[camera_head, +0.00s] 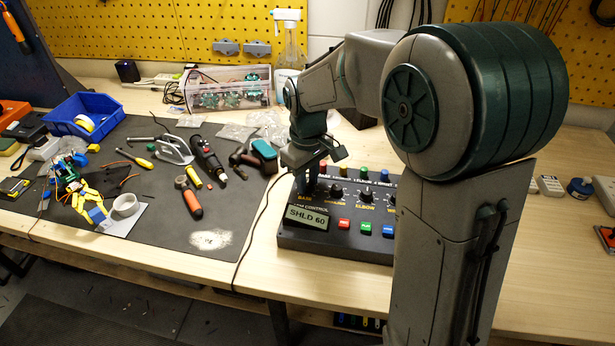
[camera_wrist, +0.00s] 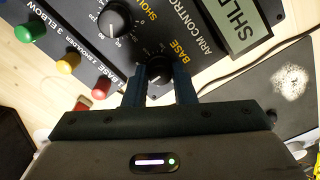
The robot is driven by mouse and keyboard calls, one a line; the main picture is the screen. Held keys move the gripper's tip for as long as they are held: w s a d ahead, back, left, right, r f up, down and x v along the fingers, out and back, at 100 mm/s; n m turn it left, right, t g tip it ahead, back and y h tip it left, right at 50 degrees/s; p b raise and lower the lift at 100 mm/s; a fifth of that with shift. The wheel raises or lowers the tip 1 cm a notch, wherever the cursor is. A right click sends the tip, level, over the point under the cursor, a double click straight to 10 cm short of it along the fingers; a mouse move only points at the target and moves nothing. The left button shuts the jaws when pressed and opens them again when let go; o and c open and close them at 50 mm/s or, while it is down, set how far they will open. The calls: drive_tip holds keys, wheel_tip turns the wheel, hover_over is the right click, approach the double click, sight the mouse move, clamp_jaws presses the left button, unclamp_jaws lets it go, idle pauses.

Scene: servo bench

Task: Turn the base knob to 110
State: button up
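The black base knob (camera_wrist: 158,70) sits between the two dark blue fingers of my gripper (camera_wrist: 160,88) in the wrist view. One finger is at each side of it. The fingers are very close to its sides; I cannot tell whether they press on it. Its pointer and scale are mostly hidden. In the head view my gripper (camera_head: 310,178) is down at the left end of the black control box (camera_head: 300,240), over the BASE label, hiding the knob. The display (camera_head: 307,217) reads SHLD 60.
The shoulder knob (camera_wrist: 115,20) is close beside my gripper, with the elbow knob (camera_head: 366,195) further right. Coloured buttons (camera_head: 366,228) line the box front. A red post (camera_wrist: 102,87) stands near the left finger. A black cable (camera_head: 258,215) runs left of the box.

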sight(308, 182)
drive_tip(key=shift+m, duration=2.8)
drive_tip(key=shift+r, duration=0.1)
drive_tip(key=o, duration=1)
wheel_tip(308, 182, up, 14)
